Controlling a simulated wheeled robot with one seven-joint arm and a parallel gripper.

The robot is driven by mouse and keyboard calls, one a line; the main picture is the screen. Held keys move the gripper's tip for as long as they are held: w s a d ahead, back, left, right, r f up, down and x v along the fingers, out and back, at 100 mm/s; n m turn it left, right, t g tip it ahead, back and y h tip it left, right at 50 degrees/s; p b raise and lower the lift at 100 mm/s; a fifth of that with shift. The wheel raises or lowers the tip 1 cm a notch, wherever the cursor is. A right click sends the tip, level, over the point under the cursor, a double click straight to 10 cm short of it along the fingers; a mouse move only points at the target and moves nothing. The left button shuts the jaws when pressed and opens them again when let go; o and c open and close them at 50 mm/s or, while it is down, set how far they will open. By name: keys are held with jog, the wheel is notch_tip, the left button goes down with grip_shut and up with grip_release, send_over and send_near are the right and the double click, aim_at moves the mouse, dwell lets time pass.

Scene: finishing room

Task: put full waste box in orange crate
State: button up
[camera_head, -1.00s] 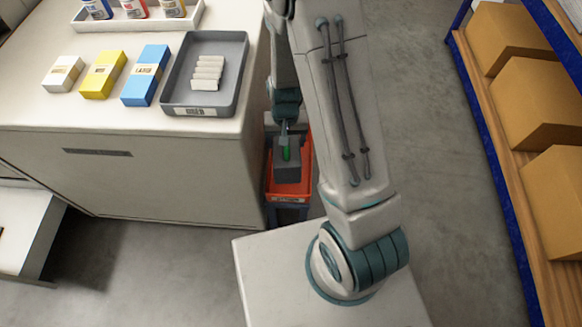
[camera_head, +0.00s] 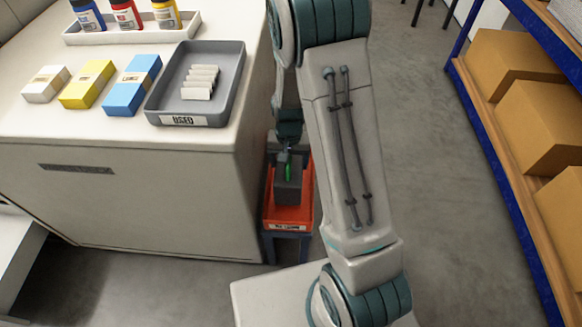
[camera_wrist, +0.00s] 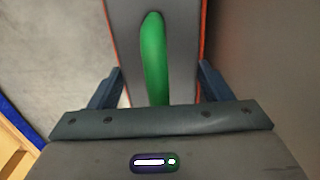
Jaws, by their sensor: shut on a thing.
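The waste box (camera_head: 287,190) is dark grey with a green handle (camera_head: 288,171) on top. My gripper (camera_head: 288,160) is shut on it and points down over the orange crate (camera_head: 289,217). The box appears inside the crate's outline; I cannot tell whether it touches the crate floor. In the wrist view the grey box top (camera_wrist: 178,60) and green handle (camera_wrist: 153,58) lie between my fingers (camera_wrist: 155,88), with thin orange crate edges on both sides. The crate stands on a low blue-grey stand beside the white cabinet.
The white cabinet (camera_head: 150,190) stands left of the crate. On it are a grey tray (camera_head: 232,100) labelled USED, white, yellow and blue boxes, and a bottle tray (camera_head: 130,33). A blue-framed shelf (camera_head: 497,150) with cardboard boxes stands right.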

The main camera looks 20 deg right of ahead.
jog(key=w+f, duration=0.1)
jog(key=w+d+f, duration=0.1)
jog(key=w, duration=0.1)
jog(key=shift+w+d+f+b, duration=0.1)
jog(key=shift+w+d+b, duration=0.1)
jog(key=shift+w+b, duration=0.1)
jog(key=shift+f+b, duration=0.7)
jog(key=shift+f, duration=1.25)
jog(key=shift+f, duration=0.15)
jog(key=o, duration=2)
jog(key=shift+s, duration=0.1)
jog(key=shift+o, duration=0.2)
